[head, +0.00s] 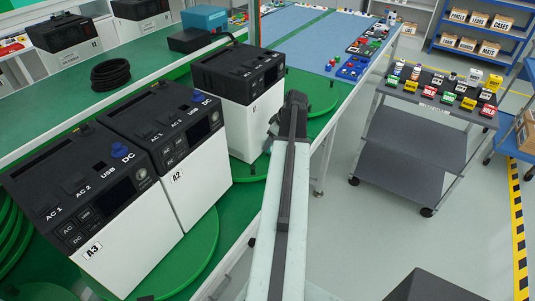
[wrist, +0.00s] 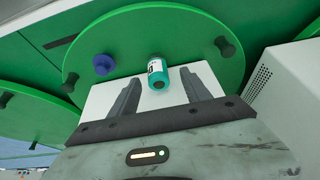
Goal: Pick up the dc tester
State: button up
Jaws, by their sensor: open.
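No label in view names the dc tester. In the wrist view a small teal cylinder with a white printed band (wrist: 157,74) stands between the fingers of my gripper (wrist: 161,80), which is open. I see no finger closed on it. A blue-purple round knob (wrist: 103,64) sits to its left on a green turntable (wrist: 195,25). In the head view, blue knobs sit near the DC marks of unit A2 (head: 184,190) and unit A3 (head: 135,238). My arm reaches past the third unit (head: 232,112), and the fingers and cylinder cannot be made out there.
The third unit stands close to the left of my arm. Black pegs (wrist: 223,46) rise from the turntable, and a white vented box (wrist: 283,80) stands at the right. A grey cart (head: 415,120) with several small coloured items stands right of the bench, with clear floor between.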

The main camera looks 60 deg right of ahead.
jog(key=b+x, duration=0.3)
jog(key=x, duration=0.1)
jog(key=shift+d+f, duration=0.15)
jog(key=shift+d, duration=0.05)
grip_shut()
